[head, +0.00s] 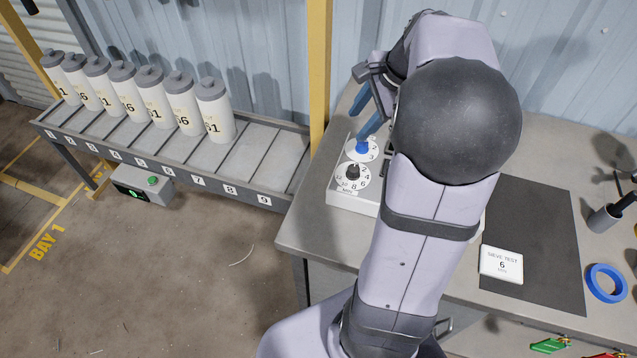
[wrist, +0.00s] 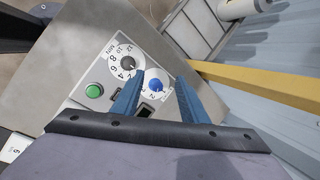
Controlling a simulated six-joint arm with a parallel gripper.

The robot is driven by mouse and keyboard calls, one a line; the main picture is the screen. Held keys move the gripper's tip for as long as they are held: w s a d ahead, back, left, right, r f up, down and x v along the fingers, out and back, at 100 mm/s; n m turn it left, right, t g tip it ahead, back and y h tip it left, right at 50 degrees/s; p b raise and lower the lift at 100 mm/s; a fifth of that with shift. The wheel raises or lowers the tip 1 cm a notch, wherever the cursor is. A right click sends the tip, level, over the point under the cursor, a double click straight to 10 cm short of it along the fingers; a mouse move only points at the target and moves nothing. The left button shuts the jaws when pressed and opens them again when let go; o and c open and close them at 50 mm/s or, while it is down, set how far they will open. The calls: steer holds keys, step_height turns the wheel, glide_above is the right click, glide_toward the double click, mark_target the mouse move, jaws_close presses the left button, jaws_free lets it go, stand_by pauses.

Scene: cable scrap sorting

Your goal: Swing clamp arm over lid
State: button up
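I cannot make out a clamp arm or a lid in either view; my own arm covers much of the machine in the head view. The white machine's control panel (head: 345,199) carries a black knob (head: 352,172) and a blue knob (head: 362,147), each on a numbered dial. My gripper (head: 362,122) points down at the blue knob. In the wrist view, the two blue fingers of my gripper (wrist: 159,75) are apart, one on each side of the blue knob (wrist: 155,85), with gaps visible. A green button (wrist: 94,90) is left of them.
Several white grey-capped bottles (head: 160,110) stand on a numbered rack (head: 265,160) at left; its right slots are empty. A "SIEVE TEST 6" card (head: 501,266) lies on the dark mat (head: 545,225). Blue tape (head: 606,283) and a tool cup (head: 603,218) are at right. A yellow post (head: 319,70) rises behind.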

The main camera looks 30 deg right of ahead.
steer(key=s+a+f+n+g, duration=0.1)
steer(key=s+a+f+n, duration=0.2)
steer(key=a+f+n, duration=0.1)
steer(key=s+a+f+n+g, duration=0.1)
steer(key=s+a+f+n, duration=0.2)
steer(key=a+n, duration=0.3)
steer(key=shift+s+a+f+g, duration=0.2)
steer(key=shift+a+f+g, duration=0.25)
steer(key=shift+a, duration=1.3)
steer(key=shift+c, duration=0.4)
jaws_close()
steer(key=w+d+r+h+p, duration=0.1)
steer(key=w+d+r+p, duration=0.4)
steer(key=d+r, duration=0.45)
steer(key=w+d+r+h+p, duration=0.1)
steer(key=w+d+r+p, duration=0.2)
steer(key=w+d+r, duration=0.65)
steer(key=s+d+r+m+h+p, duration=0.1)
steer(key=s+d+r+p, duration=0.1)
steer(key=d, duration=0.5)
steer(key=s+d+r+h+p, duration=0.1)
steer(key=s+d+r+p, duration=0.1)
steer(key=d+r, duration=0.3)
steer(key=s+d+r+m+h+p, duration=0.1)
steer(key=s+d+r+p, duration=0.1)
steer(key=d, duration=0.8)
step_height(320, 180, up, 2)
steer(key=shift+s+d+r+m+p, duration=0.15)
steer(key=shift+s+m+p, duration=0.2)
steer(key=shift+s, duration=0.45)
